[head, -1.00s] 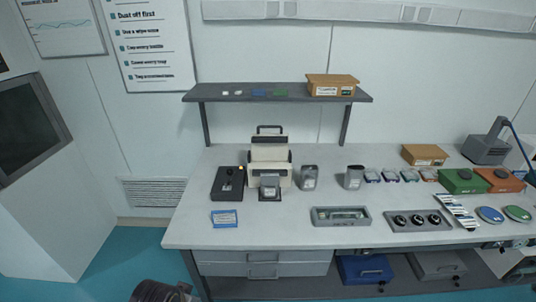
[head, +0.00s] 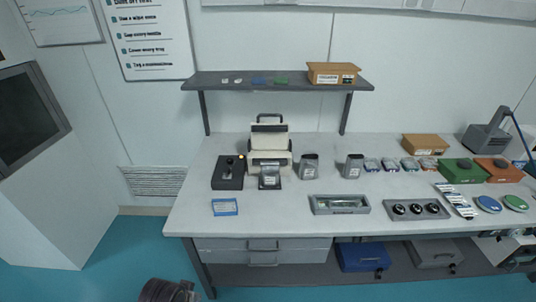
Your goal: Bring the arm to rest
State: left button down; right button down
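Neither of my grippers shows in the head view. A dark rounded piece of my own body (head: 168,290) shows at the bottom edge, left of centre. Its fingers, if any, cannot be made out. The grey-topped table (head: 275,212) stands ahead, with no arm over it.
A blue-edged card (head: 225,207), a grey tray (head: 340,211) and a three-hole holder (head: 417,217) lie near the front. Green (head: 458,171) and orange (head: 497,170) boxes stand at the right. A shelf (head: 220,83) spans the back. Teal floor (head: 100,262) is clear at left.

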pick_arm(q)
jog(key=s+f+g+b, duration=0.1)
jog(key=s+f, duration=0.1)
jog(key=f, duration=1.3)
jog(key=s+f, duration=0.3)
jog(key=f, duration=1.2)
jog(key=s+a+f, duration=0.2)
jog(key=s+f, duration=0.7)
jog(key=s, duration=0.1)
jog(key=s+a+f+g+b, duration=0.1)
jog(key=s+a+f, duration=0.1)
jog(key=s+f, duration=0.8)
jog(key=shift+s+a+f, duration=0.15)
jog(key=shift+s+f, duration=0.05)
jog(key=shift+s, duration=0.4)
